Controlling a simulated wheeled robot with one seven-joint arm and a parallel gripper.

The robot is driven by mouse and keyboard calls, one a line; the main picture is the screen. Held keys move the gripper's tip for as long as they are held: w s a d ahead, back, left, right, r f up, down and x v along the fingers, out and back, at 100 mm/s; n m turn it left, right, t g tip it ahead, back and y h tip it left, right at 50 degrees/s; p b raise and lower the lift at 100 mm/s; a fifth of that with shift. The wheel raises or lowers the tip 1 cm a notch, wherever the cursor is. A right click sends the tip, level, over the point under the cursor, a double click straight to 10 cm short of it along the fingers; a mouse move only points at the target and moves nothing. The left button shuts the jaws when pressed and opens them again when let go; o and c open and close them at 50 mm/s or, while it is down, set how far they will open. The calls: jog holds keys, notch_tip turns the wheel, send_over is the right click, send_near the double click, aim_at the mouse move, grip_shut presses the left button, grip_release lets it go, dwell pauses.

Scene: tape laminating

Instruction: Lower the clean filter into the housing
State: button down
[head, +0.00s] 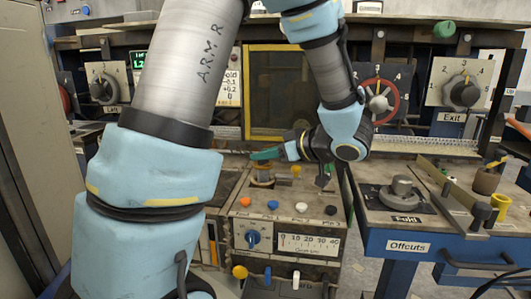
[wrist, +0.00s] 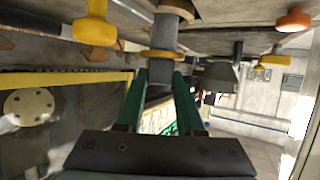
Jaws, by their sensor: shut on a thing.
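My gripper (wrist: 160,80) has green fingers, shut on a grey part with a yellow-brown collar, which appears to be the filter (wrist: 164,42). In the wrist view the scene is upside down, and the filter lies along the line between the console top and the fingertips. A wider round rim (wrist: 178,8) at its far end appears to be the housing; how deep the filter sits in it cannot be told. In the head view my gripper (head: 266,154) is just above a small round metal fitting (head: 263,174) on the console. Its fingers partly hide the filter there.
The console top (head: 238,212) carries orange, blue, white and yellow knobs close by. One yellow knob (wrist: 95,24) hangs near the fingers in the wrist view. A blue-framed bench marked Offcuts (head: 408,246) stands to the right. A yellow-framed window (head: 270,92) is behind.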

aim_at(267, 165)
jog(key=shift+f, duration=0.4)
jog(key=shift+f+b, duration=0.75)
jog(key=shift+f, duration=0.35)
jog(key=shift+f, duration=0.1)
jog(key=shift+c, duration=2.3)
grip_release()
jog(key=b+v, duration=0.2)
jog(key=v, duration=0.8)
jog(key=shift+s+d+r, duration=0.2)
jog(key=shift+s+d, duration=0.05)
